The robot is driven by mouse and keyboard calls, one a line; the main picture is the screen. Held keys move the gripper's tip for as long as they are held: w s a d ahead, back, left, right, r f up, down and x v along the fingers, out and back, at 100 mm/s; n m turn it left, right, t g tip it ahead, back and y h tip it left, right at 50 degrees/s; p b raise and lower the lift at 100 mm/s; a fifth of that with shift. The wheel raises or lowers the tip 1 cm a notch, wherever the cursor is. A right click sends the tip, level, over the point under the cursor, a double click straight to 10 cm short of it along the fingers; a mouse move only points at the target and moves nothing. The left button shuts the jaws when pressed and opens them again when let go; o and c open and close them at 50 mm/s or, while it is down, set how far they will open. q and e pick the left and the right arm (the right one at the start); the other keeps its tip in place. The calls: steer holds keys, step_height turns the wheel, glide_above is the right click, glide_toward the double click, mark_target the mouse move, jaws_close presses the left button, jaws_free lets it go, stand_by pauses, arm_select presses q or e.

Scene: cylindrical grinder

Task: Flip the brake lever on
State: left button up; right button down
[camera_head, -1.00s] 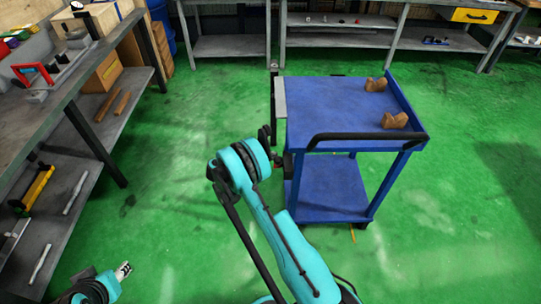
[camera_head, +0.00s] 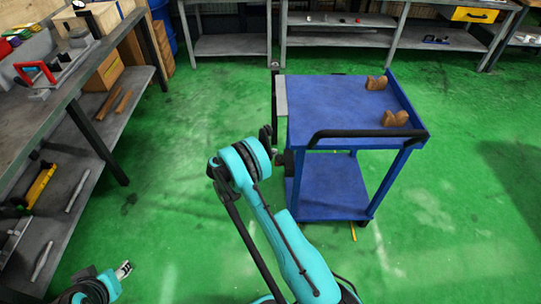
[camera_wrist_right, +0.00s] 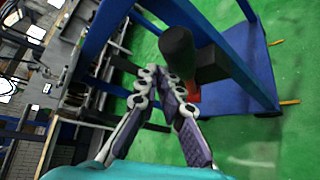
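The blue cart (camera_head: 335,105) stands right of centre on the green floor. A grey plate (camera_head: 280,97) is upright at its left edge. No part clearly reads as the brake lever. In the right wrist view a dark rounded block (camera_wrist_right: 205,65) and a small red-brown part (camera_wrist_right: 193,93) lie just beyond my right gripper (camera_wrist_right: 157,75), beside the cart's blue frame. Its fingers converge there; whether their tips meet is unclear. In the head view my right gripper (camera_head: 272,145) is mostly hidden at the cart's near left corner. My left gripper (camera_head: 123,270) is low at the left, away from the cart.
Two brown blocks (camera_head: 395,118) (camera_head: 377,82) sit on the cart top. A black handle (camera_head: 370,136) runs along its near edge. A grey workbench (camera_head: 60,95) with tools fills the left side. Open green floor (camera_head: 180,190) lies between bench and cart.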

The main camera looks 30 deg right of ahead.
arm_select(q)
steer(key=r+p, duration=0.1)
steer(key=w+r+p, duration=0.1)
steer(key=r+p, duration=0.1)
steer(key=shift+w+a, duration=0.1)
steer(key=shift+w, duration=0.15)
arm_select(e)
steer(key=w+a+f, duration=0.1)
steer(key=w+a, duration=0.1)
steer(key=a, duration=0.7)
steer(key=shift+w+f, duration=0.3)
arm_select(q)
steer(key=shift+f, duration=0.1)
